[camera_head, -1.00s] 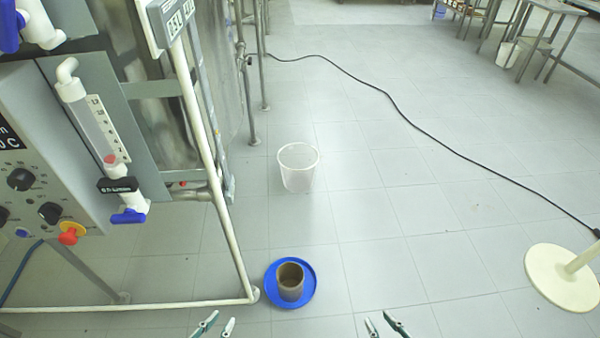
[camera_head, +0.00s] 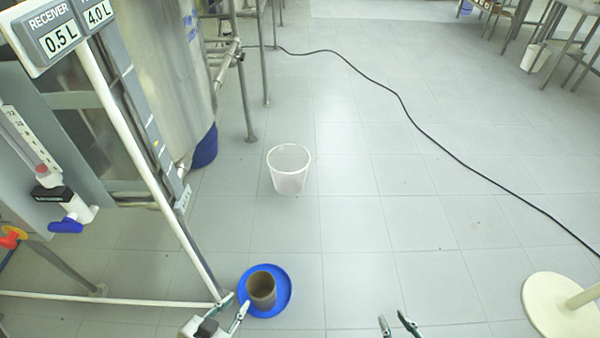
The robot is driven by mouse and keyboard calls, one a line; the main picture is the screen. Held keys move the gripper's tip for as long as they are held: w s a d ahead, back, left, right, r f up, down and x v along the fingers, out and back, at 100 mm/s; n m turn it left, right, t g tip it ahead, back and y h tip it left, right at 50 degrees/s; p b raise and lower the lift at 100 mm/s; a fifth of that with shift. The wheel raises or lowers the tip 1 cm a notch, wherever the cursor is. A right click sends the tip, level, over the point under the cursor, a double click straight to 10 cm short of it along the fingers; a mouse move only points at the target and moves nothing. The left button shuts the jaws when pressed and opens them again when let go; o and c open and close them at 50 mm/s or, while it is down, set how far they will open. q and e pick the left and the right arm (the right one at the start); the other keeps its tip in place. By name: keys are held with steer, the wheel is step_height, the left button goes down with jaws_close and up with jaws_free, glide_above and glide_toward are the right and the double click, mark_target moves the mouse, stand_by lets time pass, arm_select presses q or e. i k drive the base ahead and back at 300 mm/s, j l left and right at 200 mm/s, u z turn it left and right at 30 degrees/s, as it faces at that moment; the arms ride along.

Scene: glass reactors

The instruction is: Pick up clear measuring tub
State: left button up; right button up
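A clear, whitish tub (camera_head: 289,170) stands upright on the tiled floor near the middle of the head view, apart from both grippers. My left gripper (camera_head: 234,310) is at the bottom edge, its fingers spread, just left of a blue dish with a brown cup. It looks empty. My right gripper (camera_head: 395,324) shows only its fingertips at the bottom edge, apart from each other with nothing between them.
A reactor frame (camera_head: 150,180) with panels stands on the left. A black cable (camera_head: 405,113) crosses the floor. A cream round base (camera_head: 556,308) is at lower right. Floor around the tub is clear.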

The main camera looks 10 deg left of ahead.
mark_target(288, 164)
steer(key=i+l, duration=0.1)
steer(key=l, duration=0.2)
steer(key=i+l, duration=0.1)
steer(key=l, duration=0.25)
steer(key=i+l, duration=0.15)
steer(key=l, duration=0.15)
steer(key=i+l+z, duration=0.15)
steer(key=i+l, duration=0.55)
steer(key=i, duration=0.15)
steer(key=i+j, duration=0.35)
steer(key=i+j+z, duration=0.1)
steer(key=i+j, duration=0.25)
steer(key=j, duration=0.2)
steer(key=i+j, duration=0.45)
steer(key=i, duration=0.1)
